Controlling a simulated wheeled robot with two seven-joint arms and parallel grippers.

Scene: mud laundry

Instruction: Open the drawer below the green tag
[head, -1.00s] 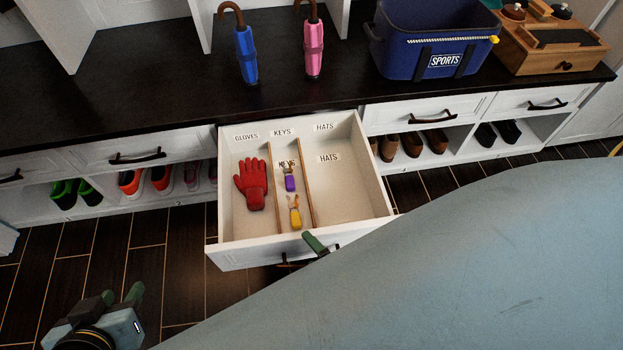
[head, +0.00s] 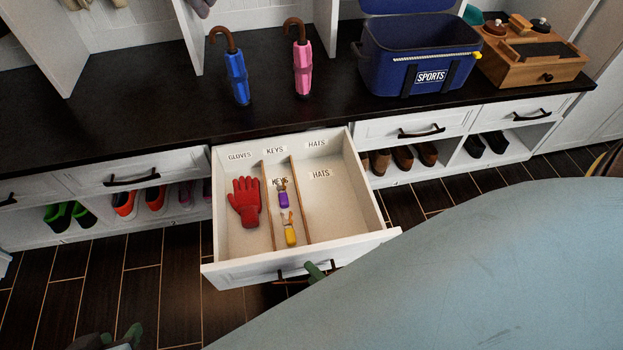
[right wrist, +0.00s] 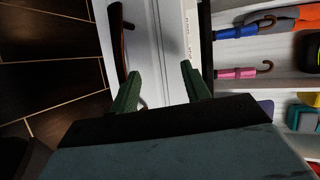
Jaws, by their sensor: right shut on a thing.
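A white drawer (head: 390,235) stands pulled out below the black counter. No green tag can be made out. My right gripper (head: 318,270) is at the dark handle (head: 284,274) on the drawer's front and shut on it. My own arm hides much of that gripper. In the right wrist view its two green fingers (right wrist: 160,86) show at the drawer front, with part of the handle (right wrist: 124,28) beyond them. My left gripper (head: 113,338) is cut off at the bottom left edge, its green fingers apart, touching nothing that I can see.
The drawer holds a red glove (head: 245,200) and keys (head: 289,232) between wooden dividers (head: 299,200). Closed drawers (head: 130,175) and shoe cubbies flank it. Umbrellas (head: 236,75), a blue sports bin (head: 415,55) and a wooden box (head: 535,65) stand on the counter. Floor at left is clear.

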